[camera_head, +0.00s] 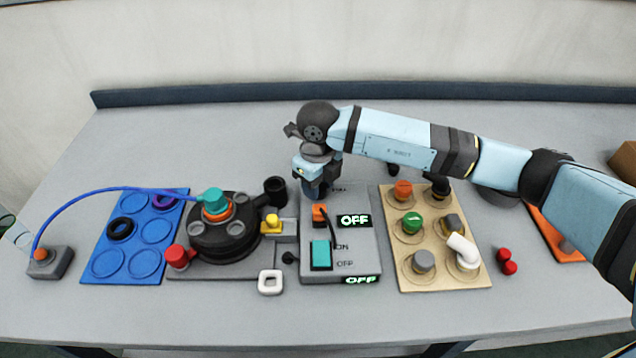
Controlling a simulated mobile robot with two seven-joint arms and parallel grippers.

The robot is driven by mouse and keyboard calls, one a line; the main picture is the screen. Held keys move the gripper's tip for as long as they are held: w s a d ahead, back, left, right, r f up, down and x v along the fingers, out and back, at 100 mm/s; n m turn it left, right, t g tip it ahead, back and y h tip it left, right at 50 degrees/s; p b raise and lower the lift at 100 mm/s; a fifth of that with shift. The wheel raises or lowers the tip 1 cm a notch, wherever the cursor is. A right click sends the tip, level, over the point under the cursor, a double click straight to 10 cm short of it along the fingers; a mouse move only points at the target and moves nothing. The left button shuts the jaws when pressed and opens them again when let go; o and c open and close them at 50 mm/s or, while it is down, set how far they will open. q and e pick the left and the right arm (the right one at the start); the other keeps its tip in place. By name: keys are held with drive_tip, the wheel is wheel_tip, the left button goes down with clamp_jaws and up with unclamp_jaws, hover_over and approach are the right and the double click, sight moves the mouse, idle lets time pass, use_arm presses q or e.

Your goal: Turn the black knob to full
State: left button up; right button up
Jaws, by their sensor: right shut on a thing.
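A grey control panel (365,235) stands near the middle of the table. Its upper part carries a small dark label, partly covered. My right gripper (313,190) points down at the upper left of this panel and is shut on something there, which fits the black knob. The gripper hides the knob, so its pointer and setting cannot be read. Below are an orange switch (320,215) and a teal switch (321,254). My left gripper is not in view.
Left of the panel are a black round tank (222,240) with a teal cap, a yellow knob (272,223) and a blue tray (105,265) with rings. To the right are a tan board (445,277) with several coloured caps and red pieces (506,261). The table behind the tank is clear.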

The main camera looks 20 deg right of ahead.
drive_tip(key=shift+m, duration=0.3)
drive_tip(key=m, duration=0.5)
drive_tip(key=shift+m, duration=0.3)
drive_tip(key=m+p, duration=0.1)
drive_tip(key=m, duration=0.4)
drive_tip(key=shift+d+m, duration=0.1)
drive_tip(key=shift+m, duration=0.2)
drive_tip(key=o, duration=0.9)
drive_tip(key=shift+o, duration=0.2)
drive_tip(key=shift+r, duration=0.1)
wheel_tip(320, 180, up, 14)
